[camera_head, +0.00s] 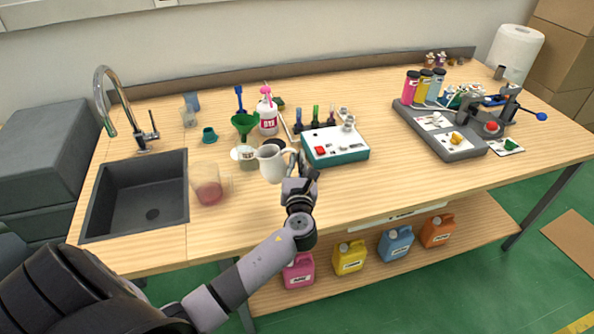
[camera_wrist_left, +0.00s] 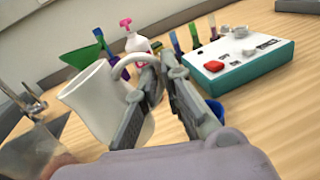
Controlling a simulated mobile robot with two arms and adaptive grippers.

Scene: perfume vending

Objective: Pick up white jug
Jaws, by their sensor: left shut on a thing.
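The white jug (camera_head: 270,163) is near the middle of the table in the head view, in front of the green funnel. In the left wrist view the white jug (camera_wrist_left: 97,103) is large at the left, its handle toward my fingers. My left gripper (camera_head: 300,180) is at the jug's right side. In the left wrist view my left gripper (camera_wrist_left: 160,85) is shut on the jug's handle. The jug is close to upright in the head view; I cannot tell whether its base touches the table. My right gripper is in neither view.
A clear beaker with pink liquid (camera_head: 208,187) stands left of the jug, by the sink (camera_head: 98,200). A green funnel (camera_head: 244,124) and a bottle with a pink sprayer (camera_head: 268,118) are behind. A teal-and-white device (camera_head: 335,148) is to the right. The front right of the table is clear.

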